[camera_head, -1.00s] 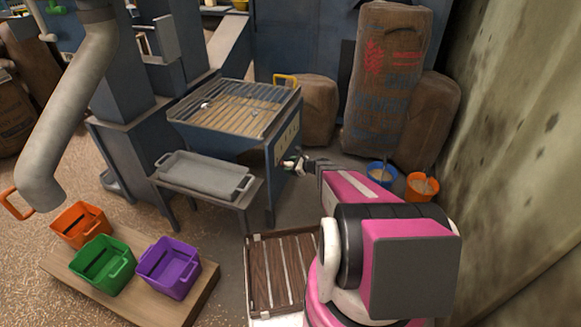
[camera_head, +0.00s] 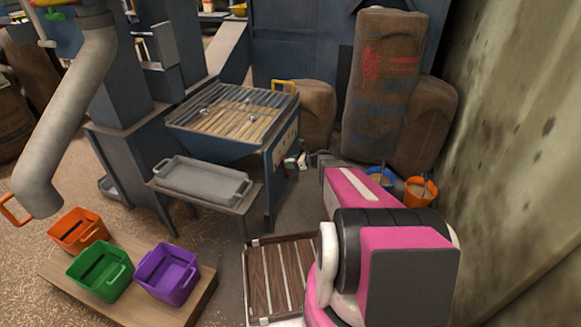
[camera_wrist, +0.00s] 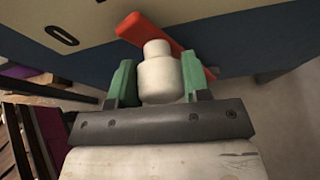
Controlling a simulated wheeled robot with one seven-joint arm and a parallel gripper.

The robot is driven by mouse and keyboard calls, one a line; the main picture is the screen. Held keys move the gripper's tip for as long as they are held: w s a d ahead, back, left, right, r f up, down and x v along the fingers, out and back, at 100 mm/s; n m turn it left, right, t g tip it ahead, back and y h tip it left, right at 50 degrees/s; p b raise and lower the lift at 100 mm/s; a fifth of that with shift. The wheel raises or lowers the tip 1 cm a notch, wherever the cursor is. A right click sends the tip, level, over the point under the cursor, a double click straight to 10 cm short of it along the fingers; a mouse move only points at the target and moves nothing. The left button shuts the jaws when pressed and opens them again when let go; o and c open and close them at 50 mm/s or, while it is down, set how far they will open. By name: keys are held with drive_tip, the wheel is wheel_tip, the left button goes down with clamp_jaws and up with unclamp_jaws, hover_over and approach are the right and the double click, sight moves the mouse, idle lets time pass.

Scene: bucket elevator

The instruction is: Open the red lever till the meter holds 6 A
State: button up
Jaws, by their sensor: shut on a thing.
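The red lever (camera_wrist: 165,45) shows in the wrist view as a slanted bar in front of a blue and cream panel. A pale round knob (camera_wrist: 158,75) stands in front of it and appears to be its grip. My gripper (camera_wrist: 158,88) has its green fingers shut on this knob, one on each side. The lever is too small to make out there. No readable meter face shows.
A grey tray (camera_head: 200,181) rests on a low stand left of my arm. Orange, green and purple (camera_head: 168,272) bins stand on a wooden platform. A slatted crate (camera_head: 258,285) lies below. Sacks (camera_head: 385,95) and blue and orange buckets (camera_head: 420,192) stand behind my arm, near the wall.

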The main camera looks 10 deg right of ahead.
drive_tip(key=o, duration=1.3)
drive_tip(key=shift+d, duration=0.1)
drive_tip(key=v, duration=1)
drive_tip(key=shift+s+d+r, duration=0.15)
drive_tip(key=shift+d+r, duration=0.05)
drive_tip(key=shift+d, duration=0.1)
drive_tip(key=s+a+r+n+g+h, duration=0.2)
drive_tip(key=s+a+r+n+h, duration=0.1)
drive_tip(key=s+n, duration=0.5)
drive_tip(key=s+a+r+n+g+h, duration=0.2)
drive_tip(key=s+a+r+n+h, duration=0.2)
drive_tip(key=s+n, duration=0.4)
drive_tip(key=s+a+r+n+g+h, duration=0.3)
drive_tip(key=s+r+n+h, duration=0.1)
drive_tip(key=s+n, duration=0.4)
drive_tip(key=shift+s+a+r+n, duration=0.15)
drive_tip(key=shift+s+r+n, duration=0.25)
drive_tip(key=shift+s+r, duration=0.45)
